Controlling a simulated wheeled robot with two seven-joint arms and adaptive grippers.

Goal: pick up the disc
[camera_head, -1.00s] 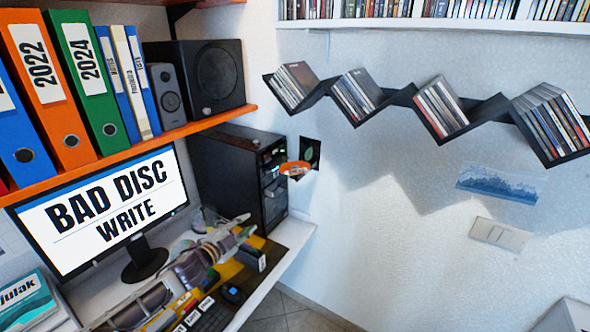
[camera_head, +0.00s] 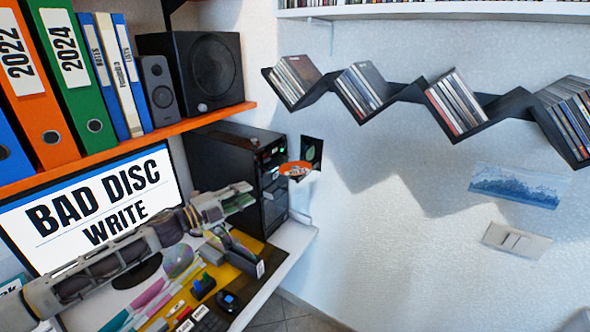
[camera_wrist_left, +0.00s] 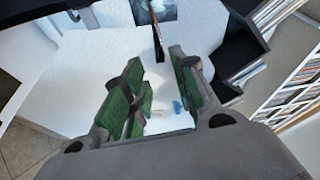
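An orange disc (camera_head: 295,168) with white print juts out from the front of the black computer tower (camera_head: 232,165). My left gripper (camera_head: 245,200) is in front of the tower, left of and a little lower than the disc, and apart from it. In the left wrist view its green-padded fingers (camera_wrist_left: 160,95) are spread with nothing between them. A thin reddish edge (camera_wrist_left: 153,18), which looks like the disc seen edge-on, shows beyond the fingertips. My right gripper is not in view.
A monitor (camera_head: 95,215) reading "BAD DISC WRITE" stands behind my left arm. An orange shelf (camera_head: 190,128) with binders and speakers is above. A zigzag disc shelf (camera_head: 402,92) hangs on the right wall.

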